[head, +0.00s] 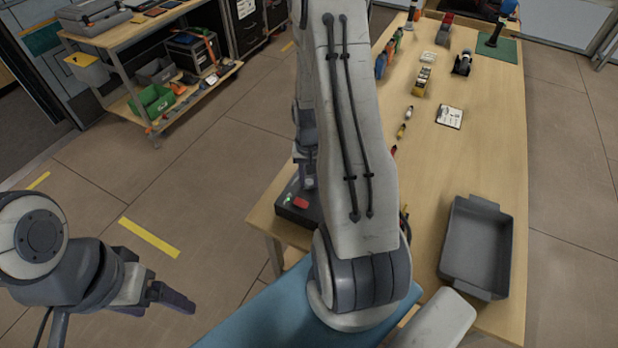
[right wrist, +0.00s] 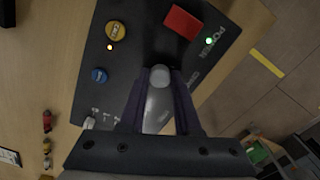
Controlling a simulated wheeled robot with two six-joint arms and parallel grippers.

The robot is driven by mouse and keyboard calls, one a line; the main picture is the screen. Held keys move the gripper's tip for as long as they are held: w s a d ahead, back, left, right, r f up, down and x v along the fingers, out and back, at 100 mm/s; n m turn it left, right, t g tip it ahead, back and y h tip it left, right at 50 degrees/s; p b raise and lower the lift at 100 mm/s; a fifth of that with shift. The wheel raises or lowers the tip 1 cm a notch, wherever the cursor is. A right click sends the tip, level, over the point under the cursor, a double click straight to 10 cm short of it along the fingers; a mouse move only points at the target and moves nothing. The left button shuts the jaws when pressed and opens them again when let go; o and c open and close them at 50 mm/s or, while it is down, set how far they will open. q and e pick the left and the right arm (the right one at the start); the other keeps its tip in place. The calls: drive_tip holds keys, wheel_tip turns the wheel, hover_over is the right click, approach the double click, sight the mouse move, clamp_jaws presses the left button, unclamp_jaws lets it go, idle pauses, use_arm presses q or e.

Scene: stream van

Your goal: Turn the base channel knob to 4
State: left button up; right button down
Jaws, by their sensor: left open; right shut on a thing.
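The base is a black box (head: 296,212) at the left edge of the long table, mostly hidden behind my right arm. In the right wrist view its black panel (right wrist: 134,60) shows a partly covered label beside my fingers. My right gripper (right wrist: 160,80) is shut on a pale grey round-ended knob (right wrist: 159,77) on this panel. The fingers hide most of the knob's surroundings, so its number setting cannot be read. My left gripper (head: 172,298) is open and empty over the floor, away from the table.
A grey tray (head: 478,246) stands on the table at the right. Small items lie farther back. A shelf cart (head: 150,45) stands at upper left.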

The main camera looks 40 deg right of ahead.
drive_tip(key=m, duration=0.4)
drive_tip(key=shift+w+d+m, duration=0.1)
drive_tip(key=shift+m, duration=0.2)
drive_tip(key=shift+r+m, duration=0.1)
drive_tip(key=shift+m, duration=1.7)
drive_tip(key=c, duration=0.6)
unclamp_jaws()
wheel_tip(320, 180, up, 10)
drive_tip(key=shift+r+b, duration=0.2)
drive_tip(key=shift+b, duration=0.1)
